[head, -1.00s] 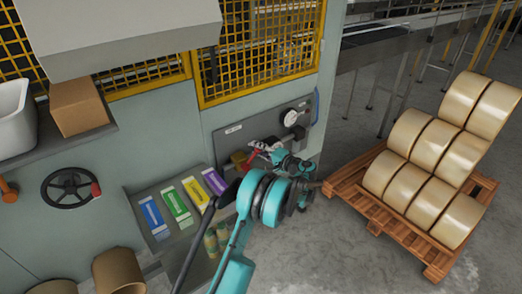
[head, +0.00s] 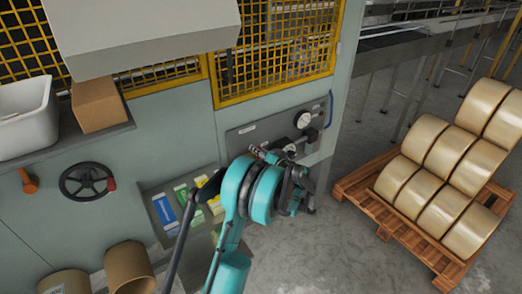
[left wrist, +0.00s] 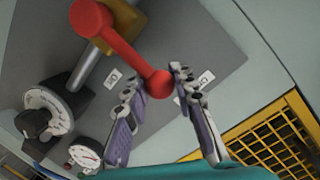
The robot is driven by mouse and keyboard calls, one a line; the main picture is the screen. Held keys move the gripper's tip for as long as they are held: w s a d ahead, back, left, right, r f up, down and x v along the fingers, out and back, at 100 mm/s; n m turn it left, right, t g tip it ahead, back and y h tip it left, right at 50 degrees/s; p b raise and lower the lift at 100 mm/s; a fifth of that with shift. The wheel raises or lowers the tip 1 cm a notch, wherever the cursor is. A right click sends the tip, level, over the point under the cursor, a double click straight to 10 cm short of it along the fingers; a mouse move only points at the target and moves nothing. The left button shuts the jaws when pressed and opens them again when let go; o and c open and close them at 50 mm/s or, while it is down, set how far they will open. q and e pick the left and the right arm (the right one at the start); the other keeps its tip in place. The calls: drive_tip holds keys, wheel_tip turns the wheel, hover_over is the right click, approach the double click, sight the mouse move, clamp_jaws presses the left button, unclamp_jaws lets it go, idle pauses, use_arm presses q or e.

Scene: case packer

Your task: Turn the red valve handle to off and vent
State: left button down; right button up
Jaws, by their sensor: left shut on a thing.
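The red valve handle (left wrist: 128,48) shows in the left wrist view, a bar with a round knob at each end. It sits on a brass valve body (left wrist: 124,22) with a silver pipe beside it. My left gripper (left wrist: 158,82) is shut on the knob at the lower end, one finger on each side. In the head view my left gripper (head: 270,158) is in front of the grey panel (head: 250,131), and my arm hides most of the valve and handle. My right gripper is not in view.
Gauges (head: 304,118) stick out of the panel just right of the gripper. A black handwheel (head: 88,181) is at left, above cardboard tubes. A sloped rack with coloured packs lies left of my arm. A pallet (head: 352,184) of tan rolls stands right, with bare floor between.

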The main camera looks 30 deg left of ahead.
use_arm(q)
drive_tip(key=shift+s+a+f, duration=0.1)
drive_tip(key=shift+s, duration=0.2)
drive_tip(key=c, duration=1.2)
unclamp_jaws()
drive_tip(key=v, duration=1.2)
drive_tip(key=shift+s, duration=0.1)
